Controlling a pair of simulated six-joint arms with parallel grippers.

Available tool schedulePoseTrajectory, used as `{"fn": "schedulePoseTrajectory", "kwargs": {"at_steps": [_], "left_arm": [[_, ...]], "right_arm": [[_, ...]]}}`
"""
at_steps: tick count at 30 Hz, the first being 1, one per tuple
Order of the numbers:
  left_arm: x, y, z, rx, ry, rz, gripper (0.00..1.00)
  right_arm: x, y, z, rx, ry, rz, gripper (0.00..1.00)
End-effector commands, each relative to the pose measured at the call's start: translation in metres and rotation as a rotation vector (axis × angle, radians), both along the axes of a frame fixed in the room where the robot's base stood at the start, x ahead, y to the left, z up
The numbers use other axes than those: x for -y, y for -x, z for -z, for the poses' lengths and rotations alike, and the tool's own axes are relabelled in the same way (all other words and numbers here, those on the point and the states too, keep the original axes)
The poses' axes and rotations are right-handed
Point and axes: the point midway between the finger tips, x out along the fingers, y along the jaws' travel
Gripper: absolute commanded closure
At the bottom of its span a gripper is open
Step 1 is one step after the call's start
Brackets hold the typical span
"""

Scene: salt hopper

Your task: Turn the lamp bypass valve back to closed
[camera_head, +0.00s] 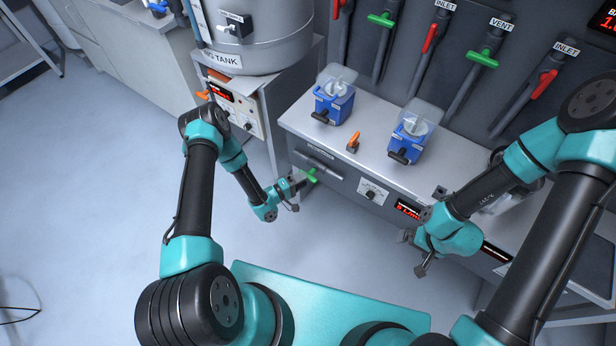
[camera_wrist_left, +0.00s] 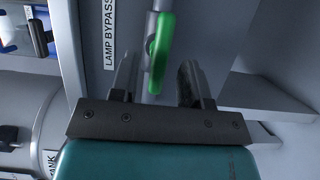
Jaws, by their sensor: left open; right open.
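The lamp bypass valve shows as a green handle (camera_head: 312,175) on a short grey pipe at the front of the bench. In the left wrist view the green handle (camera_wrist_left: 160,48) lies beside a label (camera_wrist_left: 108,35) reading "LAMP BYPASS". My left gripper (camera_head: 298,187) is open at the handle. In the left wrist view its two dark fingers stand on either side of the handle's lower end, with visible gaps; I see no grip on it. My right gripper (camera_head: 412,254) is open and empty in front of the bench, to the right.
Two blue boxes with clear lids (camera_head: 333,101) (camera_head: 411,138) and an orange-handled valve (camera_head: 353,141) are on the bench top. A dial (camera_head: 371,194) and red display (camera_head: 408,209) are on its front. A grey tank (camera_head: 262,40) stands at left. The floor (camera_head: 90,200) is clear.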

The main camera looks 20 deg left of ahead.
Motion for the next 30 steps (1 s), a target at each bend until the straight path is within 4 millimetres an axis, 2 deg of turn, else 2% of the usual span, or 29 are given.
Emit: {"fn": "schedulePoseTrajectory", "kwargs": {"at_steps": [7,18,30], "left_arm": [[0.020,-0.021,0.000,0.001,0.001,0.002,0.57],[0.022,-0.024,0.000,-0.001,0.001,0.000,0.57],[0.022,-0.024,0.000,-0.001,0.001,0.000,0.96]], "right_arm": [[0.000,0.000,0.000,0.000,0.000,0.000,0.00],[0.000,0.000,0.000,0.000,0.000,0.000,0.00],[0.000,0.000,0.000,0.000,0.000,0.000,0.00]]}}
